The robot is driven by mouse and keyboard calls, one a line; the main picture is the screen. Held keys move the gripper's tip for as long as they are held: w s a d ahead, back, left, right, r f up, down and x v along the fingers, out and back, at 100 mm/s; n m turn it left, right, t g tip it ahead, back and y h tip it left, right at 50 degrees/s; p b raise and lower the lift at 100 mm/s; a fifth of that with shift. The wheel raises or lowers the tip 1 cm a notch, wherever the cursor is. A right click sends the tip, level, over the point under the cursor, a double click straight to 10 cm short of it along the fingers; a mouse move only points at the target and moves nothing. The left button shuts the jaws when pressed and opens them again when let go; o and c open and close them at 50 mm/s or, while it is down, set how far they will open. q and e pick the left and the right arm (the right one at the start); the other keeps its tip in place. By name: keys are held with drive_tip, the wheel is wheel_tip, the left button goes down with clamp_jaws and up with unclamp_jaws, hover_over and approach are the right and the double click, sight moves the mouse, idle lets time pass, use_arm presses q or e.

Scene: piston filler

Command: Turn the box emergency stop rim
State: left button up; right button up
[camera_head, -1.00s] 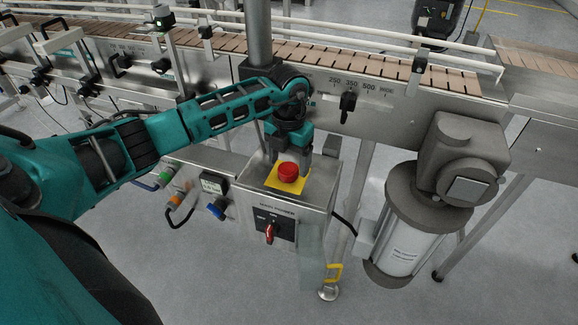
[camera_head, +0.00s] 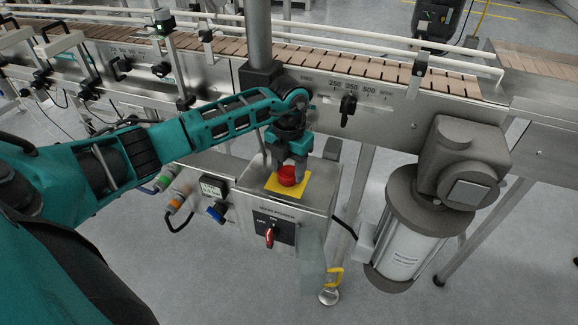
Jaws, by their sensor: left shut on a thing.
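The red emergency stop button (camera_head: 287,177) sits on a yellow square plate (camera_head: 300,184) on top of the grey metal control box (camera_head: 320,200). My left gripper (camera_head: 287,166) reaches down from above and behind the button. Its jaws are shut on the red rim, and the fingers partly cover the button's far side. My right gripper is not in view.
A red rotary switch (camera_head: 269,236) is on the box front, and a blue knob (camera_head: 217,211) and a gauge (camera_head: 212,186) are left of it. The slatted conveyor (camera_head: 350,66) runs behind. A grey motor unit (camera_head: 410,215) stands at right.

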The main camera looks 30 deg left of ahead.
use_arm(q)
drive_tip(key=shift+c, duration=0.5)
drive_tip(key=shift+m, duration=0.3)
drive_tip(key=m, duration=0.3)
drive_tip(key=shift+d+m, duration=0.15)
drive_tip(key=shift+m, duration=1.95)
drive_tip(key=o, duration=1.1)
drive_tip(key=shift+c, duration=0.2)
